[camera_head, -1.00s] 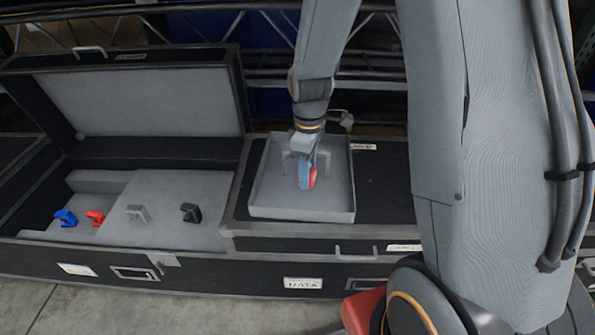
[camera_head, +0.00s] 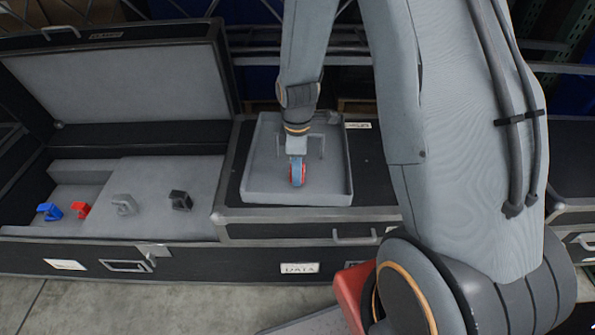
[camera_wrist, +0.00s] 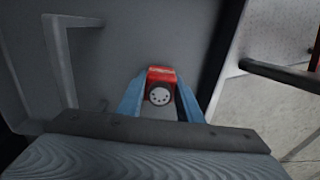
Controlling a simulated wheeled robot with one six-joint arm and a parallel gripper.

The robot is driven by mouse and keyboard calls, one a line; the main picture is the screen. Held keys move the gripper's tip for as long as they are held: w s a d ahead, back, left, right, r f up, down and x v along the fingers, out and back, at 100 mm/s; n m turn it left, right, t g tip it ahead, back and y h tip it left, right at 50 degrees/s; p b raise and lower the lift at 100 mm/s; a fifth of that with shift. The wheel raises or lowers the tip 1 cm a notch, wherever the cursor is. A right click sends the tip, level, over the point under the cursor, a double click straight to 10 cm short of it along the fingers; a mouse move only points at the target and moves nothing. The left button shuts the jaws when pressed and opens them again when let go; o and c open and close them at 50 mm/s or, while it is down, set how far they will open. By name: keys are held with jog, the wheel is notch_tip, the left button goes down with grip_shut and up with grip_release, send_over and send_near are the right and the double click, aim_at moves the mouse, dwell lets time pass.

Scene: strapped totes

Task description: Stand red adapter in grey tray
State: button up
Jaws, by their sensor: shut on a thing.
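The red adapter (camera_wrist: 161,87) shows between my gripper's blue fingers in the wrist view, its round pinned face toward the camera. In the head view the adapter (camera_head: 297,172) is mostly hidden by the near finger. My gripper (camera_head: 297,183) points down inside the grey tray (camera_head: 258,192), shut on the adapter. The tray sits on the black case top, and its floor also shows in the wrist view (camera_wrist: 120,45). I cannot tell whether the adapter touches the tray floor.
Grey bracket-like bars (camera_head: 321,146) stand in the tray around the gripper. In the open case at left, a blue piece (camera_head: 49,212), a red piece (camera_head: 81,210), a grey piece (camera_head: 124,204) and a black piece (camera_head: 181,200) sit on grey foam. The raised lid (camera_head: 120,85) stands behind.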

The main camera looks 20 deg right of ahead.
jog(key=shift+f, duration=0.3)
jog(key=shift+f, duration=0.15)
jog(key=o, duration=1.1)
